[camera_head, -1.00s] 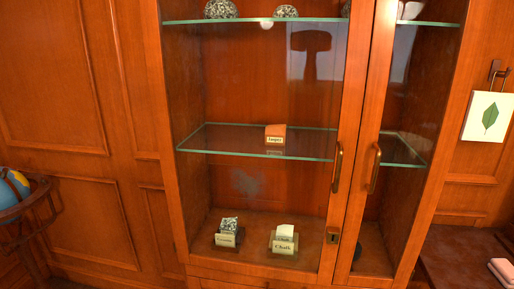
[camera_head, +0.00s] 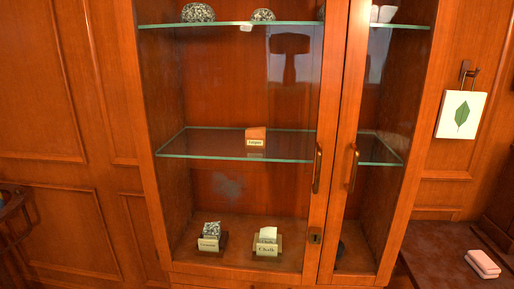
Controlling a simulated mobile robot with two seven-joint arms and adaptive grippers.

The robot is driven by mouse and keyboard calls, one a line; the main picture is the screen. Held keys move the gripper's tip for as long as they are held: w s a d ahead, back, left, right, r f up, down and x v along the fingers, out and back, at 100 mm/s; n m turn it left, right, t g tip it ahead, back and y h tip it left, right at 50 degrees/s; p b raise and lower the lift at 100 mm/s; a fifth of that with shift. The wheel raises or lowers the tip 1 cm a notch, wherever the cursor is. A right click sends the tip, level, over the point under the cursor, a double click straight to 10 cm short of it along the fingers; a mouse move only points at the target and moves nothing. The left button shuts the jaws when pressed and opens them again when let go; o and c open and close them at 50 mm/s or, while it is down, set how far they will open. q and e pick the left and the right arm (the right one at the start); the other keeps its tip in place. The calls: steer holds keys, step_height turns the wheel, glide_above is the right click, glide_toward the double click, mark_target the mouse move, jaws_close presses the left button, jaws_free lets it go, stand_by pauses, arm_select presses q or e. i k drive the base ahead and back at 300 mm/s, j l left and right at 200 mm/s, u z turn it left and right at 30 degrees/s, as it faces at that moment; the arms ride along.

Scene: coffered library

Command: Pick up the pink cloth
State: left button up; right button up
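A folded pink cloth (camera_head: 482,264) lies at the lower right of the head view, on a dark brown surface (camera_head: 440,262). It looks like a small flat stack with rounded edges. Neither of my grippers shows in the view. Nothing covers the cloth.
A wooden glass-fronted cabinet (camera_head: 335,140) fills the middle, its doors shut, with labelled stones on its shelves. A leaf picture (camera_head: 461,115) hangs on a hook at the right. Part of a dark round stand (camera_head: 12,215) shows at the left edge.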

mark_target(483, 265)
steer(key=z, duration=1.75)
steer(key=i+l+u, duration=0.15)
steer(key=i+l, duration=0.15)
steer(key=i+l+u, duration=0.2)
steer(key=l, duration=0.3)
steer(key=i+l+u, duration=0.15)
steer(key=i+l, duration=0.15)
steer(key=l, duration=0.15)
